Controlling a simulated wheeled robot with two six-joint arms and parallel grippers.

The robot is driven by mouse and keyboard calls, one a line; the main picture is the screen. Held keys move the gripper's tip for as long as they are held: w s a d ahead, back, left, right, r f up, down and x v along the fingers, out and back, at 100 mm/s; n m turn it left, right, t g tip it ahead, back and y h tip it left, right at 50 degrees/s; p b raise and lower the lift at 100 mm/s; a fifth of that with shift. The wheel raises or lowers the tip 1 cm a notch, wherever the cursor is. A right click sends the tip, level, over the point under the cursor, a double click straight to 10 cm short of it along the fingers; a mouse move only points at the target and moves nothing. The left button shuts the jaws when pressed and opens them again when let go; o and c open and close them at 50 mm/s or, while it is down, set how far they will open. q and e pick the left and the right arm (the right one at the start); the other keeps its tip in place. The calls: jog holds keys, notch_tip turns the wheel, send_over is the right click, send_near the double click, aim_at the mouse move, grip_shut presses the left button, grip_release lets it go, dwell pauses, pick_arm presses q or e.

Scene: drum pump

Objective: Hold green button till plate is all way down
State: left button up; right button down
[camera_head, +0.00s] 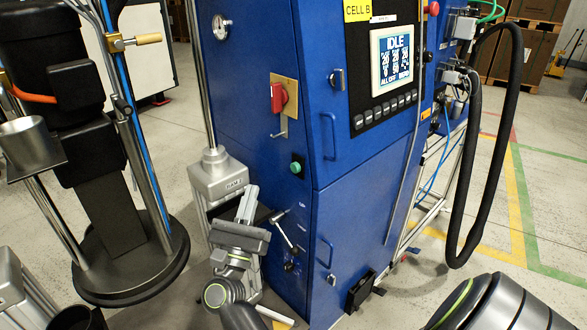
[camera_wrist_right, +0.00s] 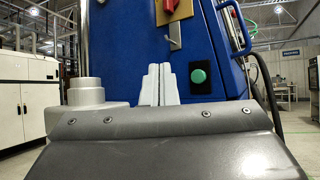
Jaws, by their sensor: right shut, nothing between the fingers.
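The green button (camera_head: 297,167) is on the front of the blue cabinet, below a red rotary switch. It also shows in the right wrist view (camera_wrist_right: 198,76), just right of my fingertips. My right gripper (camera_head: 249,193) is shut and empty, left of and below the button in the head view. Its closed fingers (camera_wrist_right: 158,71) point towards the cabinet, and nothing shows touching the button. A round dark plate (camera_head: 158,272) is low at the left, under a black pump column between upright rods; I cannot tell if it is the plate named. My left gripper is not seen.
The red switch (camera_head: 278,97) sits above the button. A lever with a T handle (camera_head: 285,233) is below it. A grey post block (camera_head: 219,178) stands close left of my right gripper. The cabinet screen (camera_head: 397,55) reads IDLE. A black hose (camera_head: 484,150) hangs at the right.

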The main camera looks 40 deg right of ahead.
aim_at(295, 168)
jog(key=shift+a+r, duration=0.2)
jog(key=d+p, duration=0.3)
jog(key=d, duration=0.6)
jog(key=shift+w+f, duration=0.15)
jog(key=shift+w, duration=0.15)
dwell(1.5)
jog(key=shift+d, duration=0.1)
jog(key=shift+d, duration=0.3)
